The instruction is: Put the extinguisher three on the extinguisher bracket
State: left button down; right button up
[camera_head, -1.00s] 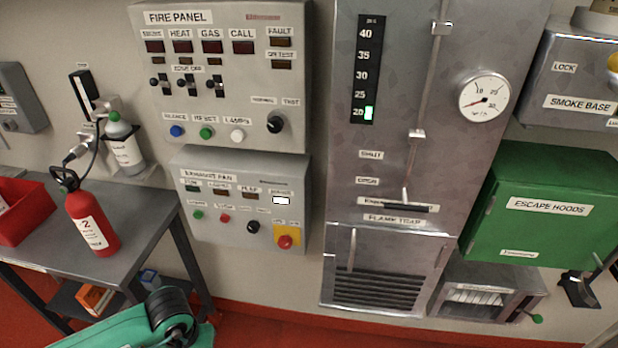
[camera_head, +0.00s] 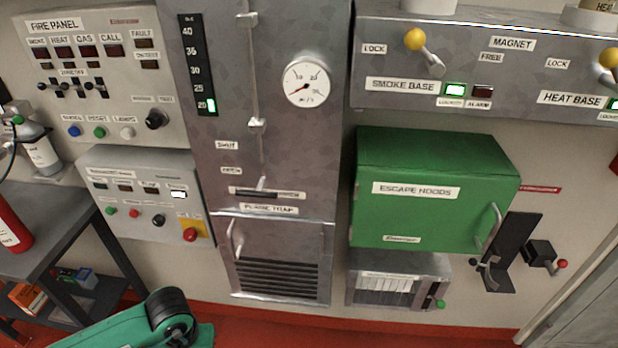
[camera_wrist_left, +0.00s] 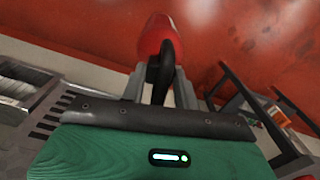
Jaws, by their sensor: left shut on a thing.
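In the left wrist view, my left gripper (camera_wrist_left: 160,90) is shut on the black handle of a red extinguisher (camera_wrist_left: 154,36). The red body extends beyond the fingers; its number is not visible. In the head view only part of my green left arm shows at the bottom left; the held extinguisher is out of that view. A black wall plate (camera_head: 512,245), which looks like the extinguisher bracket, is at the right, with metal clips near its bottom and no extinguisher on it. My right gripper is not in view.
A green escape hoods box (camera_head: 430,210) is left of the plate, above a grey box (camera_head: 399,300). A black lever unit (camera_head: 541,254) is right of the plate. Another red extinguisher (camera_head: 10,225) stands on the grey table (camera_head: 60,215) at the left. Red floor below the wall looks clear.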

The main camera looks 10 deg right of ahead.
aim_at(497, 279)
jog(key=k+l+z, duration=0.1)
jog(key=l, duration=1.25)
jog(key=l+z, duration=0.1)
jog(key=l, duration=1.9)
jog(key=i+l, duration=0.15)
jog(key=l, duration=0.4)
jog(key=l+z, duration=0.1)
jog(key=l, duration=0.5)
jog(key=i+l, duration=0.15)
jog(key=l, duration=0.45)
